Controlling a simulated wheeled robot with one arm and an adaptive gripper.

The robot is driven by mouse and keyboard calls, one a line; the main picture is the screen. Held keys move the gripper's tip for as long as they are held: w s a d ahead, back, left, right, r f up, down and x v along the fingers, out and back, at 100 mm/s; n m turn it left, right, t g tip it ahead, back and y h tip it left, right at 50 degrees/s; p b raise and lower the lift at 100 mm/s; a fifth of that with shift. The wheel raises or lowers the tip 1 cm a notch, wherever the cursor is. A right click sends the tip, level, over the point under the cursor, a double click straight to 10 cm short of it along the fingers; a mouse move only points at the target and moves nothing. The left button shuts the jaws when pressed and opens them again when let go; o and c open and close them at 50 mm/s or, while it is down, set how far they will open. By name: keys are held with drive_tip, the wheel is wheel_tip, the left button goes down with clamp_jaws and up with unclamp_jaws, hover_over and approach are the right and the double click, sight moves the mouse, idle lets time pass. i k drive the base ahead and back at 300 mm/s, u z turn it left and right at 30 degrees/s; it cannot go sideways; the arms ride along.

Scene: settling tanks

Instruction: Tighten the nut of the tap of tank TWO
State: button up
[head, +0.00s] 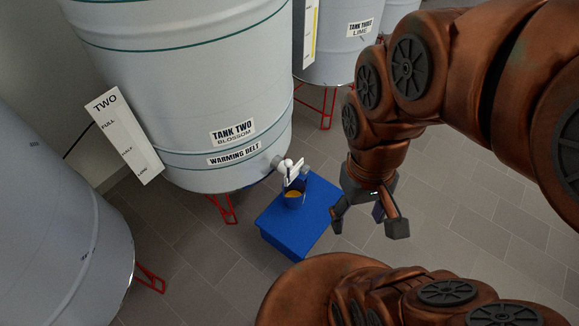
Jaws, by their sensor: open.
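Tank TWO (180,80) is the large pale grey tank at centre left, labelled "TANK TWO BLOSSOM". Its tap (292,171) sticks out low on its right side, with a white handle and a round grey end piece (305,172). Which part is the nut is too small to tell. My gripper (366,226) is open and empty, pointing down to the right of the tap and apart from it.
A blue box (283,237) stands under the tap with a container (293,192) of amber content on it. Tank THREE (325,50) stands behind. Another tank (60,225) is at lower left. A level board (124,135) hangs on tank TWO. Tiled floor (480,235) is clear at right.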

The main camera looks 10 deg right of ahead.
sight(305, 169)
drive_tip(key=u, duration=1.65)
drive_tip(key=k, duration=0.4)
drive_tip(key=z, duration=0.85)
